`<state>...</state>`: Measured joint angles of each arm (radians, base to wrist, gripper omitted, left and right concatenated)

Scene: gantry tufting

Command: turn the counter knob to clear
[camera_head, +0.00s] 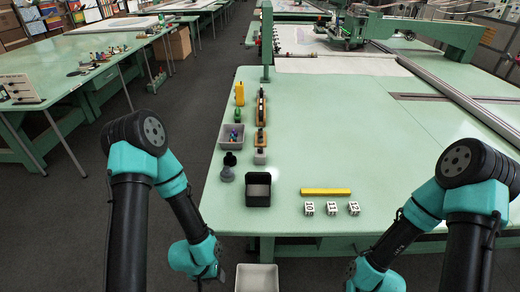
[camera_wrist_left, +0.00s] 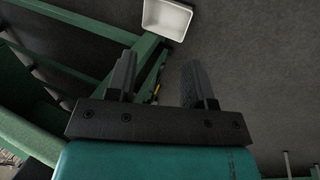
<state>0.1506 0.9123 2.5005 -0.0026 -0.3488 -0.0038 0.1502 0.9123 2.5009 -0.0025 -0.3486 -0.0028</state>
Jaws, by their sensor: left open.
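I cannot pick out a counter knob for certain in either view. A black knob-shaped piece (camera_head: 229,159) and a grey one with a round base (camera_head: 227,175) stand at the left front of the green table (camera_head: 370,160). My left gripper (camera_wrist_left: 158,78) is open and empty in the left wrist view, over the dark floor by the table's legs. In the head view my left wrist hangs low at the bottom, short of the table's front edge. My right arm is bent at the lower right; its fingers are out of the picture.
A black open box (camera_head: 258,198), a yellow bar (camera_head: 326,191) and three numbered white cubes (camera_head: 332,208) lie near the front edge. A grey tray (camera_head: 223,136) and a yellow bottle (camera_head: 240,92) stand along the left edge. A white bin (camera_head: 240,280) is below the table's front.

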